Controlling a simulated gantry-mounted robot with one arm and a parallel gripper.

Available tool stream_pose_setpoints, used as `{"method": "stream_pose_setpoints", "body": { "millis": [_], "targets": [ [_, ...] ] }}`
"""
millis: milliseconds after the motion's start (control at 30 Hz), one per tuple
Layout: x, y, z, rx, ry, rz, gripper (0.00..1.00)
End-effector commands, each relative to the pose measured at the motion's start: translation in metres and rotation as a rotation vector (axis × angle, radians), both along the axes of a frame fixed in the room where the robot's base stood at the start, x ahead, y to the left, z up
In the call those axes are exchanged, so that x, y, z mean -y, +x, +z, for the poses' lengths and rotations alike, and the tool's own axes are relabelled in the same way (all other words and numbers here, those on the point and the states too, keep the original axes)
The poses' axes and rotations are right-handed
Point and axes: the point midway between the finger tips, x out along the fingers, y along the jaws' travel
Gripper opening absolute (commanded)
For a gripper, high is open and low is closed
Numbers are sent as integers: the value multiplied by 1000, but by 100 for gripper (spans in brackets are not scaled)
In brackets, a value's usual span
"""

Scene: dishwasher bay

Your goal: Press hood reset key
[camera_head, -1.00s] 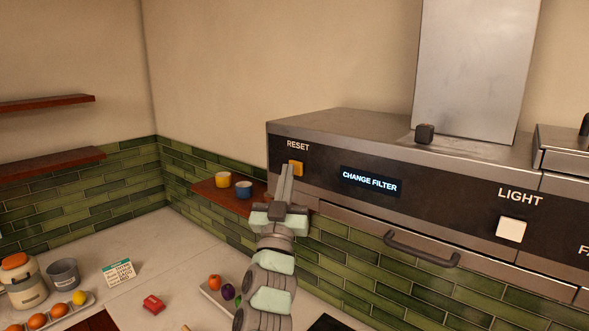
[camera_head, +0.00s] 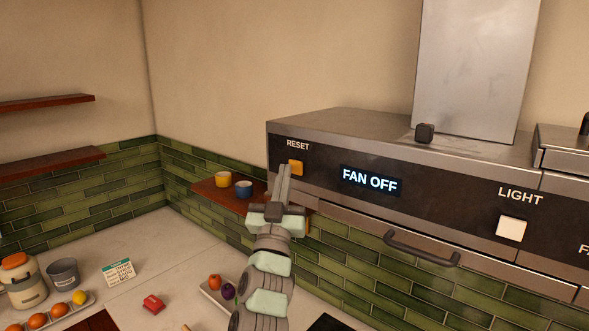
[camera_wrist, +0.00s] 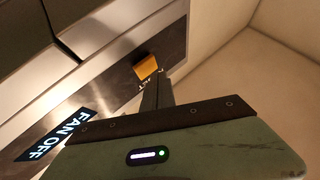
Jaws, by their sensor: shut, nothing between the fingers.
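The orange reset key (camera_head: 296,167) sits under the word RESET at the left end of the hood's dark front panel (camera_head: 440,200). In the wrist view the reset key (camera_wrist: 146,67) shows just past my fingertips. My gripper (camera_head: 284,168) is shut and empty, with its fingertips just left of and close to the key in the head view. The wrist view shows my gripper (camera_wrist: 155,82) too; I cannot tell if the tips touch the key. The hood's display (camera_head: 370,181) reads FAN OFF, also seen on the display in the wrist view (camera_wrist: 52,137).
A small shelf with a yellow cup (camera_head: 222,179) and a blue cup (camera_head: 243,189) is left of my gripper. The counter below holds food and containers.

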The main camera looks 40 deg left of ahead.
Motion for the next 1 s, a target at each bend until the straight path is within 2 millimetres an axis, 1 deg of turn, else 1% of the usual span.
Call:
{"method": "stream_pose_setpoints", "body": {
  "millis": [333,433,800,1000],
  "targets": [
    [0,-3,-1,-1,0,1,0],
    [0,-7,-1,-2,1,1,0],
    [-2,-44,0,1,5,2,0],
    [-2,-53,0,0,1,1,0]
  ]
}}
